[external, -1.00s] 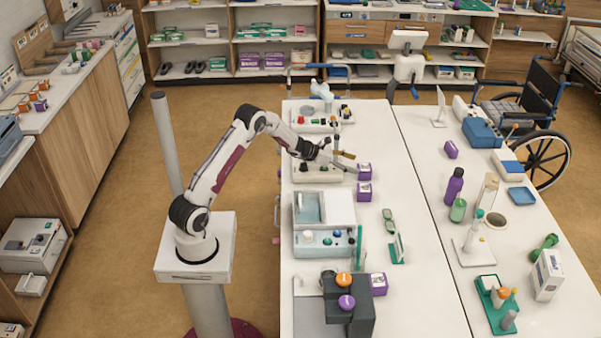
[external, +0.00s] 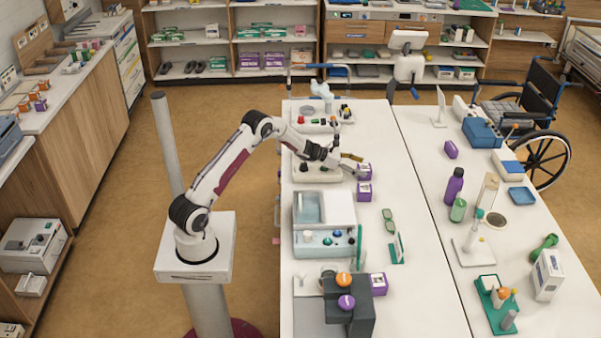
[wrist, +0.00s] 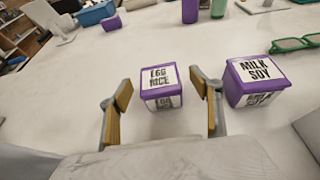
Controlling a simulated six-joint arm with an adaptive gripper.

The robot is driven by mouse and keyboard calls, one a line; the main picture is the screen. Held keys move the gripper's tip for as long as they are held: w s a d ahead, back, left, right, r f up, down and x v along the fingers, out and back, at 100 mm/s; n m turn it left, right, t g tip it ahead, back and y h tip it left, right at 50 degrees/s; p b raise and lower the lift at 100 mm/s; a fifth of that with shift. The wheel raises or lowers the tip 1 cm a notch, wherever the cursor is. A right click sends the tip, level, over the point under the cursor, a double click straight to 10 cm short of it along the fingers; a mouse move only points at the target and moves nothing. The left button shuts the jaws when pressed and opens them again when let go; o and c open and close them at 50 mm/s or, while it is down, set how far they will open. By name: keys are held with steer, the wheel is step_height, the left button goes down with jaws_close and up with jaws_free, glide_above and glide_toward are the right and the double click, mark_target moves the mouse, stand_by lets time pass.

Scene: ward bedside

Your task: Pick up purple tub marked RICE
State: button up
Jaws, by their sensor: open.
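A purple tub with a white label (wrist: 161,88) stands upright on the white table, between and just beyond my fingertips in the wrist view. Its label seems to read EGG and RICE, though the letters are blurred. It also shows in the external view (external: 365,170) at the tip of my gripper. My gripper (wrist: 165,95) is open, with one yellow-padded finger on each side of the tub and a gap to it. A second purple tub (wrist: 255,82), marked MILK SOY, stands just right of the right finger; in the external view it is the nearer one (external: 364,190).
Green glasses (wrist: 297,43) lie beyond the MILK SOY tub. A third purple tub (external: 378,283) stands beside a dark grey block at the table's near end. The table beyond the tubs is mostly clear.

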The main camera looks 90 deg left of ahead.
steer(key=shift+x, duration=1.4)
steer(key=shift+c, duration=0.4)
steer(key=c, duration=1.2)
